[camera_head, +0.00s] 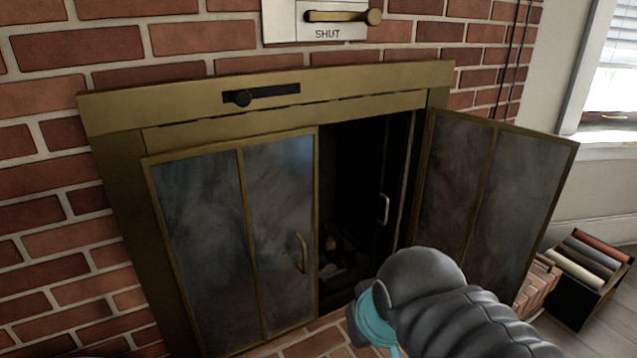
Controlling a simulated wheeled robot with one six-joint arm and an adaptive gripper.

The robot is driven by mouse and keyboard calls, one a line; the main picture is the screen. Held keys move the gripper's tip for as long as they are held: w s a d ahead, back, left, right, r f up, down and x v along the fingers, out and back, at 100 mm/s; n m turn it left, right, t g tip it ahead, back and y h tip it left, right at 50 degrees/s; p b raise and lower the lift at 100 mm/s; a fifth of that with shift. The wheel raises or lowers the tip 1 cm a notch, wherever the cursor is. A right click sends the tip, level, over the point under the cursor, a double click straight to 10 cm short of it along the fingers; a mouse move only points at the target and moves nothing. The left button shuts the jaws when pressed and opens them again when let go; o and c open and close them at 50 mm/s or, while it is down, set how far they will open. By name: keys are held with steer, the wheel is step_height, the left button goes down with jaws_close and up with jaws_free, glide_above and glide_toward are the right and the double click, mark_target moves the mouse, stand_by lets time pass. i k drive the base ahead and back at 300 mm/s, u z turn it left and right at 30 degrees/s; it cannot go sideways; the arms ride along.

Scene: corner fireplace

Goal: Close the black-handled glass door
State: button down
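A brass-framed fireplace has two glass doors. The left glass door (205,235) is shut and has a brass handle (301,252). The right glass door (490,195) stands swung open to the right; no black handle shows on its visible face. A pale curved handle (384,208) shows in the dark opening (350,180); I cannot tell what it belongs to. My arm comes in from the bottom right and ends in a black and teal part (373,318), in front of the opening's lower right and left of the open door. My gripper's fingers are hidden, so their state does not show.
A brass lever on a plate marked SHUT (330,20) is above. A dark crate (590,285) with rolled items and some bricks (537,283) stand on the floor at the right. Dark cords hang along the wall.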

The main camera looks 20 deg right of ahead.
mark_target(526, 174)
steer(key=u, duration=0.95)
steer(key=k, duration=1.1)
steer(key=z, duration=1.25)
steer(key=i, duration=1)
steer(key=u, duration=0.05)
